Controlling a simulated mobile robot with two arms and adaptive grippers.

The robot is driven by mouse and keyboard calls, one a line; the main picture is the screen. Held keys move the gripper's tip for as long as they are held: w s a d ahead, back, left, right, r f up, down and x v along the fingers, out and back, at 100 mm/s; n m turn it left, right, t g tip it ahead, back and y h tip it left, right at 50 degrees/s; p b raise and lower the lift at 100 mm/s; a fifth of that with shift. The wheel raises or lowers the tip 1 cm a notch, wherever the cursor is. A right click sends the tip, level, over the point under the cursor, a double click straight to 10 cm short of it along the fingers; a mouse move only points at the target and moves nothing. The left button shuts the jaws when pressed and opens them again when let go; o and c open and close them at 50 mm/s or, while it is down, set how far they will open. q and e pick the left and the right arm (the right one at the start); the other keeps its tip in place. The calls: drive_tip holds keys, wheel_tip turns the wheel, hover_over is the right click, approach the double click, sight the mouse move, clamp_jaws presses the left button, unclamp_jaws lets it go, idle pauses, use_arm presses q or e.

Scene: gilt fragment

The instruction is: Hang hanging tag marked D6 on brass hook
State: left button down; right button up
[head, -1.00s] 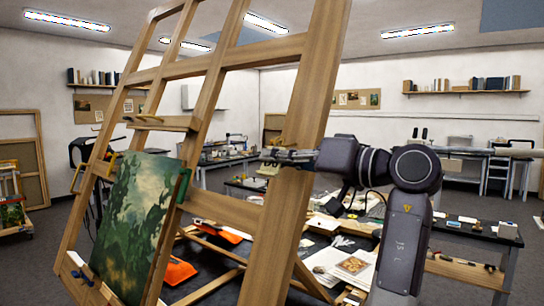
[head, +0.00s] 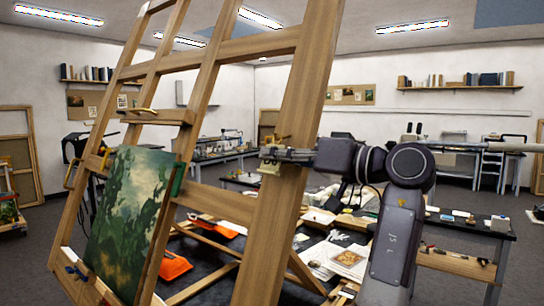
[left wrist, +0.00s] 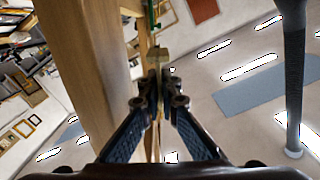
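My left gripper (head: 270,157) is at the upright wooden post (head: 300,110) of the big easel. Its fingers are close together on a small beige tag (head: 268,168), which shows just under the fingertips. In the left wrist view the fingertips (left wrist: 163,85) are nearly together, with a tan piece (left wrist: 157,58) at their tips, beside the post (left wrist: 90,70). The mark on the tag cannot be read. A small brass-coloured piece, perhaps the hook (head: 284,139), is on the post just above the gripper; its shape is too small to tell. My right gripper is not in view.
A green painting (head: 125,220) leans on the easel at the left. Behind the easel stands a dark worktable with papers (head: 335,258) and orange items (head: 175,264). Another table (head: 465,225) is at the right. Open floor lies between the tables and back benches.

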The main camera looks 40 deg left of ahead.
use_arm(q)
drive_tip(key=shift+w+a+f+n+b, duration=0.1)
drive_tip(key=shift+w+f+n+b, duration=0.2)
drive_tip(key=shift+n, duration=0.45)
drive_tip(key=shift+w+f+n+b, duration=0.15)
drive_tip(key=shift+w+n+b, duration=0.2)
drive_tip(key=shift+n, duration=0.4)
drive_tip(key=c, duration=2.2)
unclamp_jaws()
drive_tip(key=shift+o, duration=0.6)
drive_tip(key=shift+s+r, duration=0.1)
drive_tip(key=shift+s, duration=0.15)
drive_tip(key=shift+w, duration=0.1)
